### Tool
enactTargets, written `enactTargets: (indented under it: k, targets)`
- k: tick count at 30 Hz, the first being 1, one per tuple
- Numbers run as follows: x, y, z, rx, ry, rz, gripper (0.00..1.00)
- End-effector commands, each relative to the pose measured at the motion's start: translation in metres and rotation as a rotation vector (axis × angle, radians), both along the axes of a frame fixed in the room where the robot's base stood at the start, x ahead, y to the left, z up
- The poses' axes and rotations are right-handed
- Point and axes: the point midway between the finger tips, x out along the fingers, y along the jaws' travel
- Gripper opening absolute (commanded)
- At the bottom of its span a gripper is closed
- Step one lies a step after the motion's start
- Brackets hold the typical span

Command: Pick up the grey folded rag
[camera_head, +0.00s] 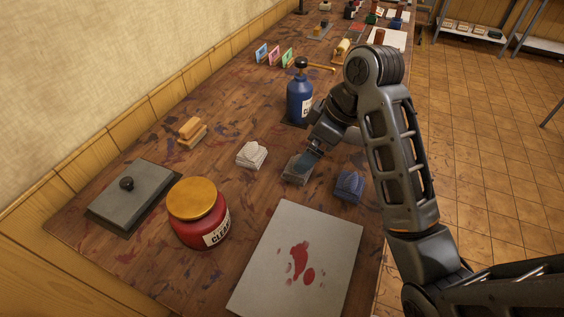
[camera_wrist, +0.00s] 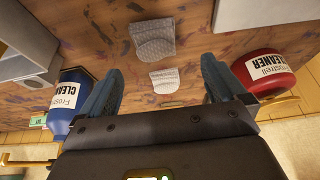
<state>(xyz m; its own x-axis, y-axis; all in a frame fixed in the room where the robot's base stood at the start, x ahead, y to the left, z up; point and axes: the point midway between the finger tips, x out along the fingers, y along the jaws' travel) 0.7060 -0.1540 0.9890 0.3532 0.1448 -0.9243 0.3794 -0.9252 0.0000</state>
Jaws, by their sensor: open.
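The grey folded rag (camera_head: 297,170) lies on the wooden bench, between a white folded rag (camera_head: 251,155) and a blue folded rag (camera_head: 349,185). My gripper (camera_head: 312,156) is close over the grey rag's far side and partly covers it in the head view. In the wrist view my gripper (camera_wrist: 160,68) is open with its blue fingers wide apart and nothing held. There the grey rag (camera_wrist: 153,40) shows just past the fingertips, and the white rag (camera_wrist: 165,81) shows in the gap. I cannot tell the exact height above the bench.
A blue cleaner bottle (camera_head: 299,97) stands behind my gripper. A red cleaner jar (camera_head: 197,214) stands at the front left, beside a grey lidded plate (camera_head: 133,193). A red-stained pale slab (camera_head: 298,265) lies in front.

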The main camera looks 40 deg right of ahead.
Motion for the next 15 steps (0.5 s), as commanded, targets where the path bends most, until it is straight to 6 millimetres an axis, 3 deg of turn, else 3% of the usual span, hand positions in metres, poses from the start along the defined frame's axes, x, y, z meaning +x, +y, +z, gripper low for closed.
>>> enactTargets:
  k: [8, 15]
  targets:
    - [0.007, 0.002, -0.022, 0.000, 0.000, 0.001, 0.98]
    - [0.011, 0.003, -0.028, 0.000, 0.000, 0.000, 0.98]
